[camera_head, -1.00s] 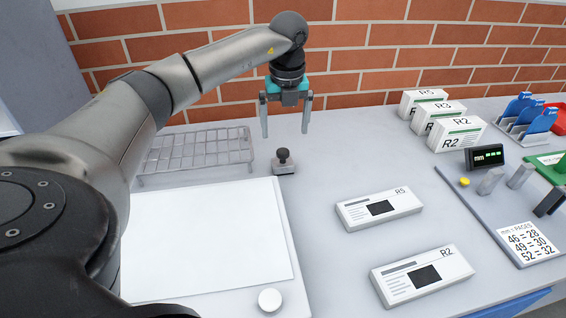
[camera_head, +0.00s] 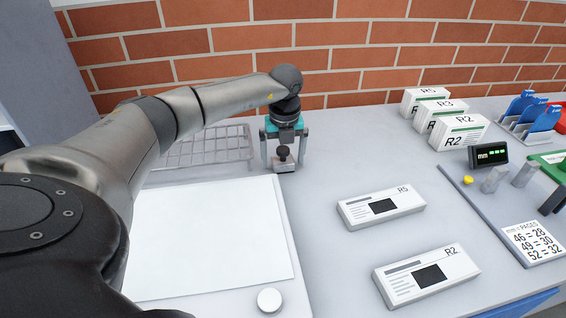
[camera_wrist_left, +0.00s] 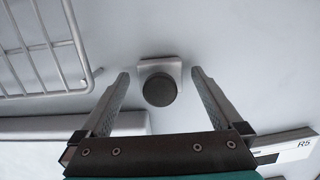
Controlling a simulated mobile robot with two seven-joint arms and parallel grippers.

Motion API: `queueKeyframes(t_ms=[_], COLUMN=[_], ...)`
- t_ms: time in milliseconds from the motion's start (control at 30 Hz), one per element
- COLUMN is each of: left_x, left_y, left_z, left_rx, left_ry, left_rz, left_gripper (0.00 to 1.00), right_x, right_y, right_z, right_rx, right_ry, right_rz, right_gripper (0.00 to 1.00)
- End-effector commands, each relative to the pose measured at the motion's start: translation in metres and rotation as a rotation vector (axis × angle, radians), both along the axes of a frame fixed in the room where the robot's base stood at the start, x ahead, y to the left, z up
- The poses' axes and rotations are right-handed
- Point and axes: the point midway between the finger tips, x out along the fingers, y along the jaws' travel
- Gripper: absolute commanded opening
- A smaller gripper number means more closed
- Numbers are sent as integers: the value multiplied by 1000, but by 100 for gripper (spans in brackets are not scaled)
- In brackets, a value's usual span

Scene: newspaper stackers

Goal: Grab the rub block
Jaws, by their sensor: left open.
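The rub block (camera_head: 284,162) is a small grey block with a dark round knob on top. It stands on the table just right of the wire rack. My left gripper (camera_head: 284,160) is open and points down, with one finger on each side of the block. In the left wrist view, the rub block (camera_wrist_left: 159,84) shows from above, its dark knob between the open fingertips (camera_wrist_left: 159,76). Gaps show between the knob and both fingers there; I cannot tell whether the fingers touch the base. My right gripper is not in view.
A wire rack (camera_head: 205,148) stands left of the block. A white sheet or board (camera_head: 210,240) lies in front. Newspaper bundles marked R5 (camera_head: 350,213) and R2 (camera_head: 400,290) lie to the right. A brick wall (camera_head: 350,50) stands close behind. The table between block and R5 is clear.

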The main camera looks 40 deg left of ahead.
Motion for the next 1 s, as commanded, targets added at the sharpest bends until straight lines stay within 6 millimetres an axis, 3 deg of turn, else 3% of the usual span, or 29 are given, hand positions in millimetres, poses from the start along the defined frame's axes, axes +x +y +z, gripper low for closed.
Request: queueKeyframes(t_ms=[67, 900, 1000], left_x=[0, 0, 0], left_y=[0, 0, 0], left_z=[0, 1, 1], left_rx=[0, -1, -1], left_ry=[0, -1, -1], left_rz=[0, 0, 0], left_gripper=[100, 6, 0], right_x=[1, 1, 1], right_y=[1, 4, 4], right_z=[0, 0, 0], right_rx=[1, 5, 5], right_ry=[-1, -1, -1], right_rz=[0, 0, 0], right_gripper=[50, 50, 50])
